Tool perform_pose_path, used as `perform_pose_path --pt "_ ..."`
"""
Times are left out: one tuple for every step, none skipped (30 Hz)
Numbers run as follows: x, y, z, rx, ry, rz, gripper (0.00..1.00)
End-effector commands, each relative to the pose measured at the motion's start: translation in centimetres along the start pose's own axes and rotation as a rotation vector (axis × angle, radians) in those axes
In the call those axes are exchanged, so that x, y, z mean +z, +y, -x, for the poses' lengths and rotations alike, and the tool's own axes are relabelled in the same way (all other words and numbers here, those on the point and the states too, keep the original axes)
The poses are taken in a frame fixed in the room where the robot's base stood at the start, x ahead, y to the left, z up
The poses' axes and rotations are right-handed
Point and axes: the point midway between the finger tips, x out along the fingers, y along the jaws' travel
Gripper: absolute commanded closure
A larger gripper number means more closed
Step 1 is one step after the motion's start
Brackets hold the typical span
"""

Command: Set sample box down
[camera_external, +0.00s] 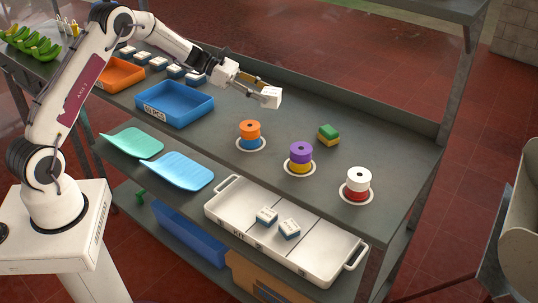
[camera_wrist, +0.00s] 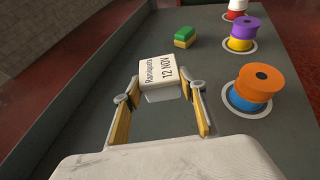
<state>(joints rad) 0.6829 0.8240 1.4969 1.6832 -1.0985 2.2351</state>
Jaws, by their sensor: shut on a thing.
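The sample box (camera_external: 271,97) is a small white box with a printed label, held in my gripper (camera_external: 261,91). In the wrist view the box (camera_wrist: 165,75) sits between the two fingers (camera_wrist: 160,93), with lettering and "12 NOV" on its top. It appears to be above the grey bench (camera_external: 225,130), near the back edge; its underside is hidden. Two similar boxes (camera_external: 266,215) (camera_external: 289,229) with blue-grey bases lie in the white compartment tray (camera_external: 226,207) at the front. Several more (camera_external: 176,71) stand in a row at the back left.
An orange-blue spool stack (camera_external: 250,130), a purple-yellow one (camera_external: 301,153) and a white-red one (camera_external: 358,181) stand on white rings. A green-yellow block (camera_external: 328,135) lies behind them. A blue tray (camera_external: 175,106), an orange tray (camera_external: 118,76) and two scoops (camera_external: 177,170) are left.

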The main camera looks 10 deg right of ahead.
Motion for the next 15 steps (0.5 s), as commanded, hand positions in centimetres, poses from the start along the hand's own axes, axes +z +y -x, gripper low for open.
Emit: perform_pose_path --pt "-0.35 0.02 -0.16 0.000 -0.001 0.000 0.82" --pt "-0.50 0.03 -0.22 0.000 -0.001 0.000 0.82" --pt "-0.64 0.03 -0.28 0.001 -0.001 0.000 0.82" --pt "-0.70 0.04 -0.31 0.001 -0.001 0.000 0.82" --pt "-0.74 0.04 -0.33 0.001 -0.001 0.000 0.82" --pt "-0.76 0.05 -0.34 0.001 -0.001 0.000 0.82" --pt "-0.76 0.05 -0.34 0.001 -0.001 -0.001 0.82" --pt "-0.75 0.05 -0.33 0.001 -0.001 -0.001 0.82" --pt "-0.74 0.05 -0.33 0.001 -0.001 -0.001 0.82" --pt "-0.74 0.05 -0.33 0.001 -0.001 -0.001 0.82" --pt "-0.74 0.05 -0.33 0.001 -0.001 -0.001 0.82" --pt "-0.74 0.05 -0.33 0.001 -0.001 -0.001 0.82" --pt "-0.76 0.05 -0.34 0.001 -0.001 -0.001 0.82" --pt "-0.81 0.05 -0.36 0.001 -0.001 0.000 0.82" --pt "-0.94 0.04 -0.41 0.001 -0.001 0.000 0.82"
